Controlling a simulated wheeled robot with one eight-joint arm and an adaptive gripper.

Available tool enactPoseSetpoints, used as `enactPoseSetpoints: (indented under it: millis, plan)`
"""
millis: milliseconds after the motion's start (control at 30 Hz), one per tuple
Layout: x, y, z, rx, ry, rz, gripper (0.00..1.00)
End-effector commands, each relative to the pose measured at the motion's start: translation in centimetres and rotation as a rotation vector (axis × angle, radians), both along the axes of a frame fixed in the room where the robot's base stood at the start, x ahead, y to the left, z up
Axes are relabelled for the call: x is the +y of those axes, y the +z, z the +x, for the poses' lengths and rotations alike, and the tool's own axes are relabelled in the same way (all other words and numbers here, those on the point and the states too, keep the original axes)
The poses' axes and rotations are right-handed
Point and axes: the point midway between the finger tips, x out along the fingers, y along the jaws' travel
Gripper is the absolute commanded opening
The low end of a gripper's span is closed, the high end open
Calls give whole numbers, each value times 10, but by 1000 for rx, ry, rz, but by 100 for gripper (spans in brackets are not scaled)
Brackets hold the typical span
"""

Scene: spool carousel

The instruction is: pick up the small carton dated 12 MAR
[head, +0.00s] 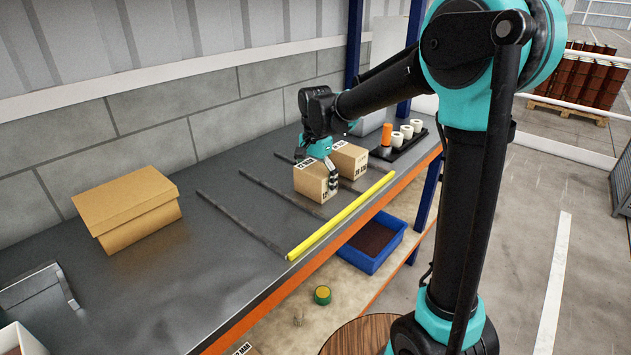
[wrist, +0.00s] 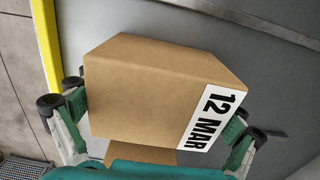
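The small carton dated 12 MAR (wrist: 145,85) is a brown box with a white label printed in black; the label reads clearly in the wrist view. In the head view this carton (head: 308,182) is the nearer of two small cartons on the grey bench. My gripper (head: 325,168) is down at it, with one finger in front of its right face. In the wrist view the fingers of my gripper (wrist: 160,115) are on opposite sides of the carton, very close to it. I cannot tell whether both fingers press on it.
A second labelled carton (head: 350,157) stands just behind. A larger brown box (head: 125,205) lies to the left. A yellow strip (head: 340,216) runs along the bench's front edge. A black tray (head: 397,148) with white spools is farther back. A blue bin (head: 372,258) is below.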

Motion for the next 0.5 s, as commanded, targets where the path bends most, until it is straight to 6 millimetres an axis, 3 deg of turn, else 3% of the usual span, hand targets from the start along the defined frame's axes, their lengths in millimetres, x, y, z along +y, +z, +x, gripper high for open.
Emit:
enactPoseSetpoints:
  millis: [33, 200, 500]
  plan:
    - [0, 0, 0, 0, 0, 0, 69]
    - [0, 0, 0, 0, 0, 0, 48]
    - [0, 2, 0, 0, 0, 0, 47]
